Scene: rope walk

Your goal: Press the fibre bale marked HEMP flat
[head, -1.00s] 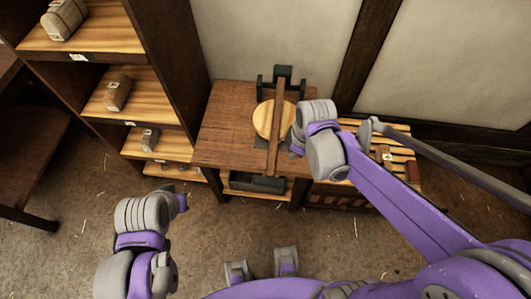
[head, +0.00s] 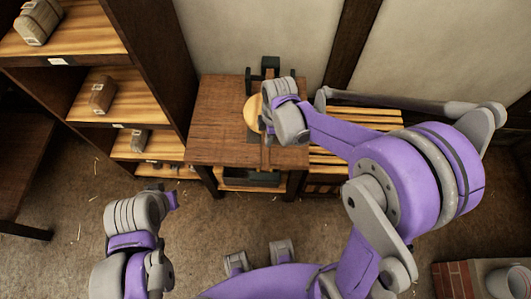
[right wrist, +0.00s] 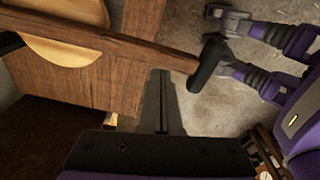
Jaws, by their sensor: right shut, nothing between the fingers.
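A press stands on a brown wooden bench (head: 215,125), with a dark frame (head: 270,66) at the back and a round pale wooden plate (head: 251,114). A long wooden lever (right wrist: 110,38) with a black handle (right wrist: 208,63) crosses over the plate in the right wrist view. My right gripper (right wrist: 163,100) is shut and empty, below the lever and left of its handle in that picture. In the head view my right wrist covers much of the lever. My left gripper (head: 172,199) hangs at lower left, its fingers unclear. I cannot read HEMP on any bale; whether one lies under the plate is hidden.
A shelf unit at left holds wrapped bales, including a grey one (head: 39,22), a brown one (head: 103,94) and a small one (head: 141,140). A slatted rack (head: 345,151) stands right of the bench. Bricks (head: 452,280) lie at lower right. The floor before the bench is clear.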

